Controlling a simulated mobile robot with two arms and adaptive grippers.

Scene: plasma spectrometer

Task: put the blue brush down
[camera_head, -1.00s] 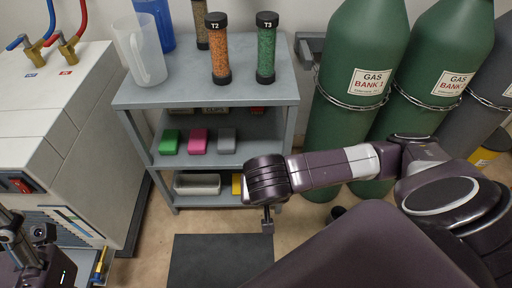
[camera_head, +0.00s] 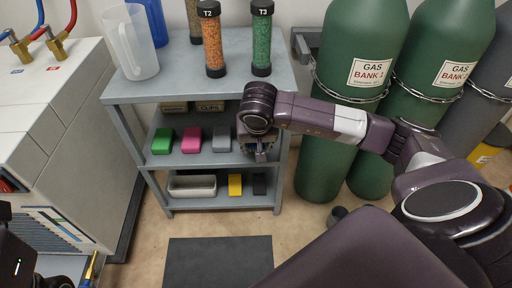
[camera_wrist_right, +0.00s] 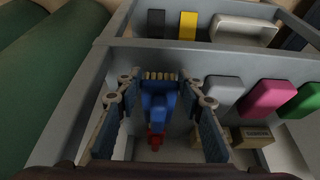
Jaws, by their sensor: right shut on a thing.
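The blue brush (camera_wrist_right: 159,102) is between the fingers of my right gripper (camera_wrist_right: 160,95) in the right wrist view. It has pale bristles at its top in that view and a red part at its lower end. My right gripper is shut on it. In the head view the right gripper (camera_head: 259,152) is at the right end of the middle shelf (camera_head: 214,158), right of the grey block (camera_head: 221,139); the brush is hard to make out there. I cannot tell whether the brush touches the shelf. Only a dark piece of my left arm shows at the lower left edge.
A green block (camera_head: 162,141) and a pink block (camera_head: 191,140) share the middle shelf. The lower shelf holds a pale tray (camera_head: 192,186), a yellow block (camera_head: 235,184) and a dark block (camera_head: 259,184). Tubes and a jug (camera_head: 131,42) stand on top. Green gas cylinders (camera_head: 352,110) stand at right.

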